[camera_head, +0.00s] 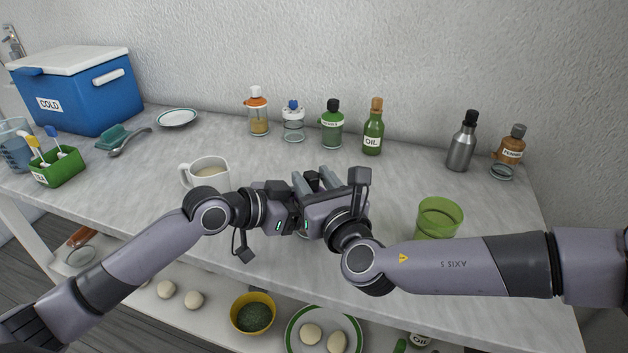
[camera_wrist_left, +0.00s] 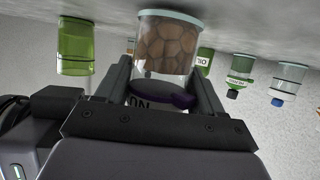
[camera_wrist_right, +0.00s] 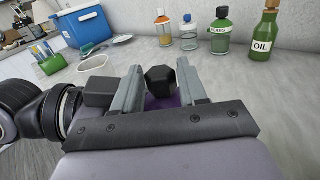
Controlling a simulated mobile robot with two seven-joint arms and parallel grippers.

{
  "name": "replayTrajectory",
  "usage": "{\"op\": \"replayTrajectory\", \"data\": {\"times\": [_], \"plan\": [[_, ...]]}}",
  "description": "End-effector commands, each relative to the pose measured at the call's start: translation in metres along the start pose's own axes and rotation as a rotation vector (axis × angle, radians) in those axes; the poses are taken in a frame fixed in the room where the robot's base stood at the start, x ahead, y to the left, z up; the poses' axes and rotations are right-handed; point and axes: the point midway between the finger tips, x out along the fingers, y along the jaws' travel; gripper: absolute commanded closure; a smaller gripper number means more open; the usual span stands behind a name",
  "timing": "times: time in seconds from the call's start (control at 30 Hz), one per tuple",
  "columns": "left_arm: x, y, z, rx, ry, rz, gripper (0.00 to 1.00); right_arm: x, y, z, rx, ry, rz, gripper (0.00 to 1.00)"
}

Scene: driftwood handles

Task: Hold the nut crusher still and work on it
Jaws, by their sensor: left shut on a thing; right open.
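The nut crusher (camera_wrist_left: 165,50) shows in the left wrist view as a clear jar full of brown nuts with a dark purple part at one end. That view is upside down. My left gripper (camera_wrist_left: 160,70) is shut on the jar, one finger on each side. In the right wrist view the crusher's black knob (camera_wrist_right: 160,81) sits above a purple top. My right gripper (camera_wrist_right: 157,68) is open, with a finger on either side of the knob; I cannot tell whether they touch it. In the head view both grippers (camera_head: 317,182) meet at mid-counter and hide most of the crusher.
A green glass (camera_head: 436,220) stands right of the grippers and a cream mug (camera_head: 207,173) left. Several bottles, including the oil (camera_head: 373,133), line the wall. A blue cooler (camera_head: 85,100) stands back left. A lower shelf holds a yellow bowl (camera_head: 238,315) and a plate (camera_head: 293,336).

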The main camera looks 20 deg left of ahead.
Motion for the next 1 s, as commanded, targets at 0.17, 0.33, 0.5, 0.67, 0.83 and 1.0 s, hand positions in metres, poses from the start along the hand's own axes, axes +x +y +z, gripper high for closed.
{"op": "replayTrajectory", "data": {"times": [0.17, 0.33, 0.5, 0.67, 0.83, 1.0], "plan": [[-0.0001, 0.0, -0.001, 0.0, 0.002, 0.0, 0.71, 0.0005, -0.0002, 0.0, 0.0, 0.0, 0.0, 0.58], [-0.0001, 0.0, -0.001, 0.0, 0.002, 0.0, 0.71, 0.0004, -0.0002, 0.0001, 0.0, 0.0, 0.0, 0.87], [-0.0001, -0.0001, -0.001, 0.0, 0.002, 0.0, 0.71, 0.0003, 0.0, 0.0, 0.001, 0.0, -0.003, 1.0], [-0.0001, 0.0, -0.0009, -0.001, 0.002, 0.0, 0.71, 0.0007, 0.0024, 0.0, 0.006, -0.005, -0.057, 1.0], [-0.0001, 0.0002, -0.0009, -0.002, 0.002, 0.001, 0.71, 0.0005, 0.0022, -0.0002, 0.005, -0.001, -0.12, 1.0], [-0.0001, 0.0001, -0.0009, -0.001, 0.002, 0.0, 0.71, 0.0004, 0.0016, 0.0001, 0.001, 0.0, -0.132, 1.0]]}}
